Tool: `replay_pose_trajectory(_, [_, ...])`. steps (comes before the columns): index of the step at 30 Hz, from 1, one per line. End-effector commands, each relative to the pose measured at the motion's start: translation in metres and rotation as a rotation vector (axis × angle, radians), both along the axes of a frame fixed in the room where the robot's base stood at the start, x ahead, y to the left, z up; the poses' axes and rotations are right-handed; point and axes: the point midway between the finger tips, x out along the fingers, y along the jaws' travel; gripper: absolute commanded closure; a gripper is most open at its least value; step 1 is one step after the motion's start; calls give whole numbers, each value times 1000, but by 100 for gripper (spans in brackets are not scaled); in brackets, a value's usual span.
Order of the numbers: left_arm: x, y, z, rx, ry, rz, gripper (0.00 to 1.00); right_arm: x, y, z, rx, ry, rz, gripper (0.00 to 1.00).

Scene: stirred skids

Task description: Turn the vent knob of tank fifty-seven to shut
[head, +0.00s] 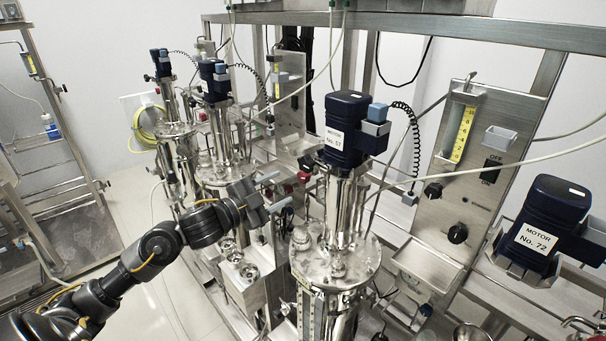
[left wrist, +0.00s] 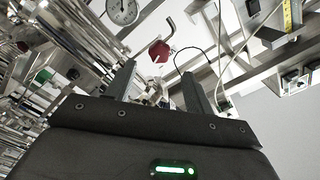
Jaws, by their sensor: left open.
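The tank with the motor labelled No. 57 (head: 345,130) stands in the middle of the head view, its round steel lid (head: 340,262) below. A small red knob (head: 303,177) shows left of its motor column; I cannot tell for sure that it is this tank's vent knob. The left wrist view shows a red knob (left wrist: 160,51) on a bent metal pipe, beyond the fingertips and roughly in line with the gap between them. My left gripper (head: 275,192) is open and empty, left of the tank, apart from the knob. My right gripper is not in view.
A steel panel with black knobs (head: 457,233) and a yellow-scaled flow meter (head: 462,133) stands behind right. Motor No. 72 (head: 548,225) rests at the right. Other tanks (head: 215,150) stand behind my left arm. Hoses and a steel frame cross above. Open floor shows at left.

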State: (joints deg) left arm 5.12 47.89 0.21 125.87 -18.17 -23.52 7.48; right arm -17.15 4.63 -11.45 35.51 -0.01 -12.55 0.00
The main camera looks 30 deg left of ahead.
Motion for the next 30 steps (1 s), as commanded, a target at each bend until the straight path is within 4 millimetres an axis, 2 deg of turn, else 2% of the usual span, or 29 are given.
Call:
replay_pose_trajectory(1, [9, -3, 5, -3, -3, 0, 47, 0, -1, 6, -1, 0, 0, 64])
replay_pose_trajectory(9, [57, -20, 4, -4, -1, -1, 47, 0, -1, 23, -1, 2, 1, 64])
replay_pose_trajectory(15, [80, -28, 2, -1, 0, 0, 47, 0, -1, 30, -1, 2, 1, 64])
replay_pose_trajectory(27, [87, -31, 0, 0, 0, -1, 47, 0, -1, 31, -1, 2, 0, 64])
replay_pose_trajectory(30, [87, -31, 0, 0, 1, -1, 59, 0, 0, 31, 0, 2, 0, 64])
